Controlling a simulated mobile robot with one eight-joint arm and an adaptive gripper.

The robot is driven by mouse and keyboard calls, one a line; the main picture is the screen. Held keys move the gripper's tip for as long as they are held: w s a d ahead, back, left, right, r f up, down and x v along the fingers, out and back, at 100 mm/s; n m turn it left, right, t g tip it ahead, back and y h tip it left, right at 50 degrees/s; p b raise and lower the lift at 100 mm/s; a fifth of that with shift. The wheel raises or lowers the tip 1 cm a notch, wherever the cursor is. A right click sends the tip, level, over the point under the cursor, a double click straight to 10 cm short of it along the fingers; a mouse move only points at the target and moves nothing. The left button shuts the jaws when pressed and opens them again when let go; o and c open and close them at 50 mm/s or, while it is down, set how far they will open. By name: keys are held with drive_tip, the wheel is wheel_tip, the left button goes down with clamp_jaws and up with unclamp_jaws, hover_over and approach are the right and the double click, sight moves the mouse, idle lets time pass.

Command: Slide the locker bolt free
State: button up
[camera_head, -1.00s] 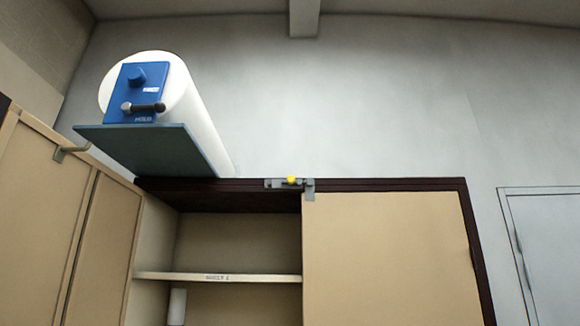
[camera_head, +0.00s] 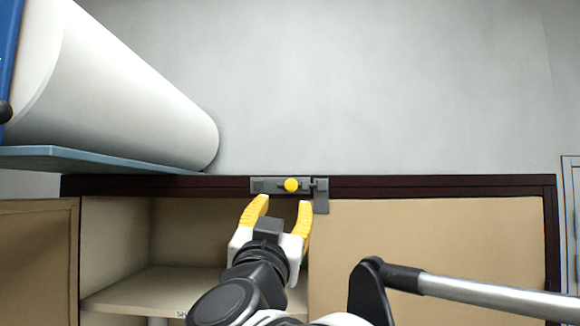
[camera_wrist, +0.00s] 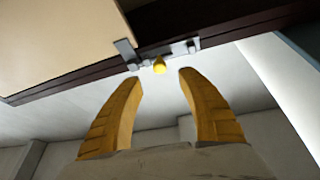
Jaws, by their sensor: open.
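The locker bolt is a grey sliding bolt (camera_head: 266,186) with a yellow knob (camera_head: 291,185), mounted on the dark top rail of the locker. Its right end meets a grey bracket (camera_head: 321,203) at the top corner of the tan door. My gripper (camera_head: 281,207) is open and empty, with yellow fingers pointing up just below the bolt. In the wrist view the yellow knob (camera_wrist: 159,66) shows beyond and between the fingertips (camera_wrist: 158,76), apart from them. The bracket (camera_wrist: 126,52) is left of the knob there.
The closed tan door (camera_head: 430,245) fills the right of the locker. An open compartment with a shelf (camera_head: 130,290) is left. A blue shelf board (camera_head: 90,158) carrying a large white cylinder (camera_head: 120,95) stands at upper left. The wall above the bolt is clear.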

sight(290, 188)
drive_tip(key=p+x, duration=0.2)
drive_tip(key=x, duration=0.8)
drive_tip(key=shift+w+r, duration=0.1)
drive_tip(key=shift+r, duration=0.1)
clamp_jaws()
